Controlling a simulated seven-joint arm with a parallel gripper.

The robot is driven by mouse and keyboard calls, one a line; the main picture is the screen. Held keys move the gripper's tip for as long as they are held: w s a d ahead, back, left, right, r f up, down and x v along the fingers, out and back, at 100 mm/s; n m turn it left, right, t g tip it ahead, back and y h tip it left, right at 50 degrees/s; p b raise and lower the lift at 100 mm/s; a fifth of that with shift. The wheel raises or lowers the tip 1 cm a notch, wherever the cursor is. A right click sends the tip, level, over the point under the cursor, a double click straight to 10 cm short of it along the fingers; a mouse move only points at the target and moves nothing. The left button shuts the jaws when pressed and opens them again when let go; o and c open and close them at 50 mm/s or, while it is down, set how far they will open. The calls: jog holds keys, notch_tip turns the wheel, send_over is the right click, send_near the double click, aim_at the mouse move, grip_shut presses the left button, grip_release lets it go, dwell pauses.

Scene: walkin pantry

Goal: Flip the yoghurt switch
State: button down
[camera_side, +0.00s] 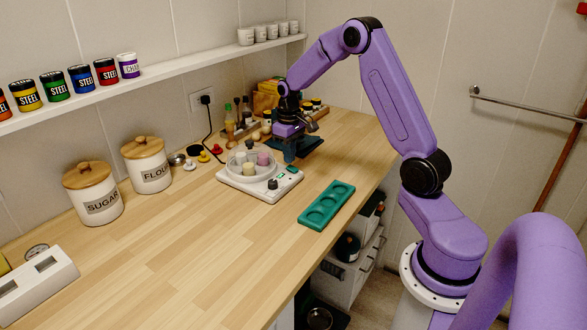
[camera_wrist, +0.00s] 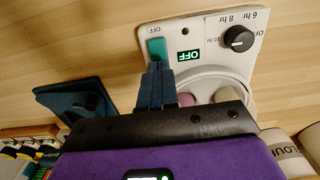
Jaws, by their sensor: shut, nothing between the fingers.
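The yoghurt maker (camera_side: 252,187) is a white box with a clear round cover over several small cups, standing on the counter. It also shows in the wrist view (camera_wrist: 205,27). Its switch (camera_wrist: 157,48) is a teal rocker beside a green display (camera_wrist: 189,56) reading OFF. The switch also shows in the side view (camera_side: 291,168). My gripper (camera_wrist: 158,68) is shut and empty, its dark blue fingertips at the near end of the switch and hiding part of it. I cannot tell whether they touch. In the side view my gripper (camera_side: 289,157) is just behind the switch.
A black knob (camera_wrist: 238,39) with hour marks sits beside the display. A dark blue stand (camera_wrist: 83,97) lies left of my fingers. A green tray (camera_side: 326,205) is to the right; sugar (camera_side: 93,193) and flour (camera_side: 147,165) jars stand left.

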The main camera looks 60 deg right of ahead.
aim_at(288, 167)
jog(key=shift+r, duration=2.6)
jog(key=shift+a, duration=0.3)
jog(key=s+a+r+n, duration=0.25)
jog(key=s+a, duration=0.35)
jog(key=a, duration=0.4)
jog(key=s+a+r+n, duration=0.1)
jog(key=s+a+n, duration=0.3)
jog(key=a, duration=0.6)
jog(key=s+a+n, duration=0.1)
jog(key=s+n, duration=0.2)
jog(key=s, duration=0.8)
jog(key=s+a+n, duration=0.2)
jog(key=s+n, duration=0.1)
jog(key=s, duration=0.8)
jog(key=shift+a+f, duration=0.2)
jog(key=shift+a, duration=0.05)
